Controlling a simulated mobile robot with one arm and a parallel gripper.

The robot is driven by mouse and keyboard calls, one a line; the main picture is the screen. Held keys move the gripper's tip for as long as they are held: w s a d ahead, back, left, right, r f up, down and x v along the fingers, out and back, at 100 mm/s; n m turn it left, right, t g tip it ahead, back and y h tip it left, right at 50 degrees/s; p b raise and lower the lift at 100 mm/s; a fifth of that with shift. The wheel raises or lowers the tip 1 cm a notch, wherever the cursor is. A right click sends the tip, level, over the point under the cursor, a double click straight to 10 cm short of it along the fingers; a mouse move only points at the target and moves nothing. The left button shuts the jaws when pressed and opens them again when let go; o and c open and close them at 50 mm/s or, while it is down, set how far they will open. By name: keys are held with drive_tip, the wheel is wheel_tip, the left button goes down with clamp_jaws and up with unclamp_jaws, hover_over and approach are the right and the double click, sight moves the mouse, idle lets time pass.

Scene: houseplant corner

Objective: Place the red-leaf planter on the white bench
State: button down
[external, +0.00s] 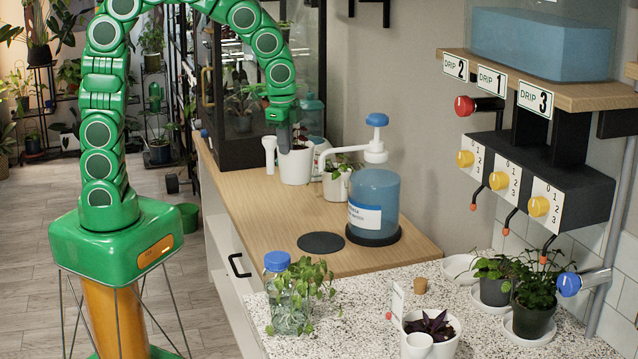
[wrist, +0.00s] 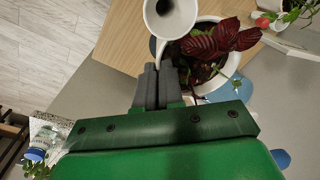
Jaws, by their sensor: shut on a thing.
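The red-leaf planter is a white pot with a side funnel and dark red leaves. In the external view, the planter (external: 296,168) is at the far part of the wooden counter; I cannot tell whether it touches the wood. My gripper (external: 285,140) comes down over it from above. In the wrist view, my gripper's grey fingers (wrist: 158,88) are shut at the rim of the planter (wrist: 232,62), beside its funnel (wrist: 168,18). The grip itself is partly hidden. The white speckled bench (external: 365,295) is in the front of the external view.
The wooden counter (external: 255,215) carries a blue pump bottle (external: 374,205), a black disc (external: 321,242) and another white pot (external: 337,186). The bench holds a blue-capped jar (external: 288,300), a purple-leaf pot (external: 433,335) and potted plants (external: 533,318). Its middle has bare room.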

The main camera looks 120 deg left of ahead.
wheel_tip(320, 180, down, 16)
idle(1.0)
drive_tip(key=shift+f, duration=0.25)
idle(0.6)
drive_tip(key=c, duration=1.2)
unclamp_jaws()
drive_tip(key=shift+r, duration=0.1)
drive_tip(key=r, duration=0.7)
drive_tip(key=shift+d+r, duration=0.3)
drive_tip(key=shift+d, duration=0.05)
drive_tip(key=shift+d, duration=0.1)
